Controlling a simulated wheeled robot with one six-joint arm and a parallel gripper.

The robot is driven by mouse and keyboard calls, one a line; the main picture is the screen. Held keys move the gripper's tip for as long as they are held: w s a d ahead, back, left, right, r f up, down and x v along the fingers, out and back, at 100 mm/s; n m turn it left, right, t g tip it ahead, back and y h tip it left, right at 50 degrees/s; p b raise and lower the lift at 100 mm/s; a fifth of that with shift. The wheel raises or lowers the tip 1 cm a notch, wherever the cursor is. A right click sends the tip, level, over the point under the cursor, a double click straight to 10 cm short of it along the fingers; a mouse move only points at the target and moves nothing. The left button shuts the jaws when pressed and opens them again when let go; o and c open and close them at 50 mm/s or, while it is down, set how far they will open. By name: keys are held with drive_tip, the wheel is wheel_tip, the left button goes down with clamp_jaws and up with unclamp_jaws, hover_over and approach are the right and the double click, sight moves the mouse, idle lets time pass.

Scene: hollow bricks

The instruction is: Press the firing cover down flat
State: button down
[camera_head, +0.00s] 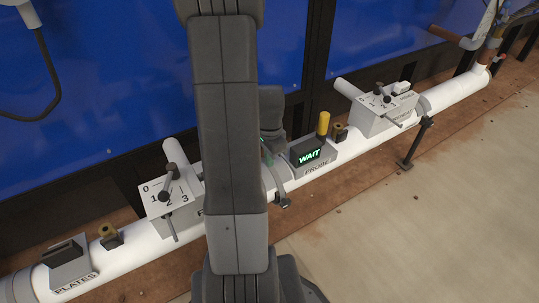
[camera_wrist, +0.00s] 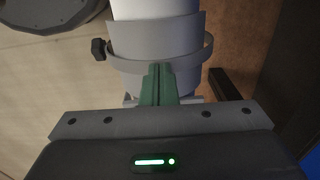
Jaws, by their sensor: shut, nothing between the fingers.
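I cannot tell for sure which part is the firing cover. A yellow upright piece (camera_head: 323,124) stands at the back of the grey PROBE box (camera_head: 318,160), whose screen reads WAIT. A dark slanted piece (camera_head: 65,251) sits on the PLATES box (camera_head: 72,272) at the far left. My gripper (camera_wrist: 158,70) shows in the wrist view with its green fingers together and empty, over the white pipe (camera_wrist: 155,12) at a grey band (camera_wrist: 155,48). In the head view my arm hides most of the gripper, to the left of the PROBE box.
The white pipe runs diagonally along blue panels. Two boxes with levers stand on it, one at left (camera_head: 170,197) and one at right (camera_head: 384,110). Small brass-coloured fittings (camera_head: 107,231) (camera_head: 340,131) stick up. A dark support stand (camera_head: 413,148) holds the pipe. The floor at right is clear.

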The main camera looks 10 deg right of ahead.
drive_tip(key=shift+s+f+b, duration=0.15)
drive_tip(key=shift+f+b, duration=0.3)
drive_tip(key=shift+f, duration=0.55)
drive_tip(key=shift+r, duration=0.1)
wheel_tip(320, 180, up, 14)
drive_tip(key=p, duration=0.6)
drive_tip(key=shift+r, duration=0.1)
